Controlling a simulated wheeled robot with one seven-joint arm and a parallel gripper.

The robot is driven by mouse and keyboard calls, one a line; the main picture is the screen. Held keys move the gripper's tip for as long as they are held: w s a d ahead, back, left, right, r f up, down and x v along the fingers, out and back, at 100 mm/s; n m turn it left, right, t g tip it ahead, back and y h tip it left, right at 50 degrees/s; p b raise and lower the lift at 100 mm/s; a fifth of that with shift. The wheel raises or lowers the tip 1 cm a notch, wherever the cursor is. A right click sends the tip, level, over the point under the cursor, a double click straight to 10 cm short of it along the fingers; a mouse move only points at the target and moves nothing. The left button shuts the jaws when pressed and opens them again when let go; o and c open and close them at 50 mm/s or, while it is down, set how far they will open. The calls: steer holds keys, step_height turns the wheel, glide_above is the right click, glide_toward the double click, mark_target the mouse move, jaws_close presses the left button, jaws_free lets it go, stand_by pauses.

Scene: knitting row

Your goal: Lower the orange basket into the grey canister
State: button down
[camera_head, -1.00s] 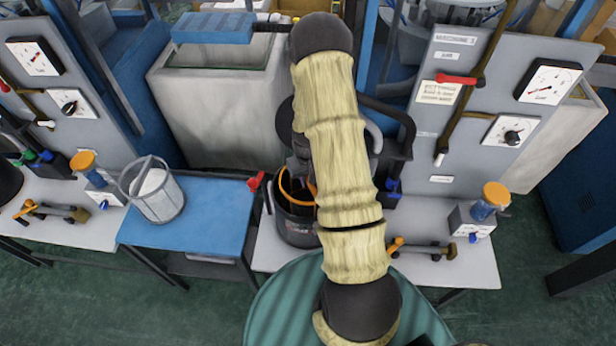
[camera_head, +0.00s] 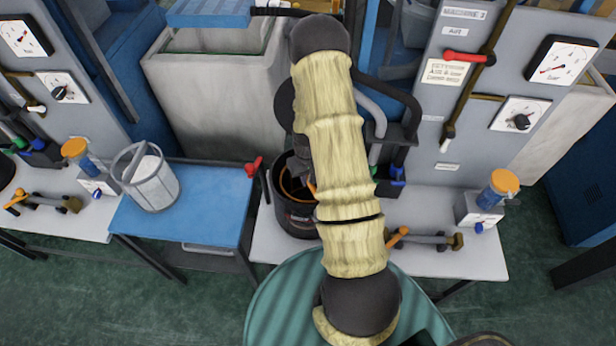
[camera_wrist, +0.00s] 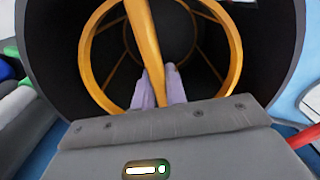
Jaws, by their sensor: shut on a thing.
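The dark grey canister (camera_head: 295,218) stands on the white bench, partly covered by my arm. The orange basket (camera_head: 285,188) shows as a rim inside the canister mouth. In the wrist view, the basket's round rim (camera_wrist: 92,78) lies within the wide dark mouth of the canister (camera_wrist: 55,62), with dark space around it. My gripper (camera_wrist: 160,90) is shut on the basket's orange handle bar, which runs between its pale fingers. I cannot tell whether the basket touches the canister floor.
A wire-sided basket with white content (camera_head: 150,185) stands on the blue table (camera_head: 195,215). A red-handled lever (camera_head: 253,166) is left of the canister. An orange-capped blue jar (camera_head: 498,190) and a brass-ended fitting (camera_head: 430,240) are on the bench at right.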

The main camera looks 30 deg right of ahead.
steer(key=c, duration=0.7)
jaws_free()
steer(key=shift+c, duration=0.2)
steer(key=shift+r, duration=0.15)
steer(key=shift+r+p, duration=3.1)
steer(key=shift+r, duration=1.25)
steer(key=shift+r, duration=0.1)
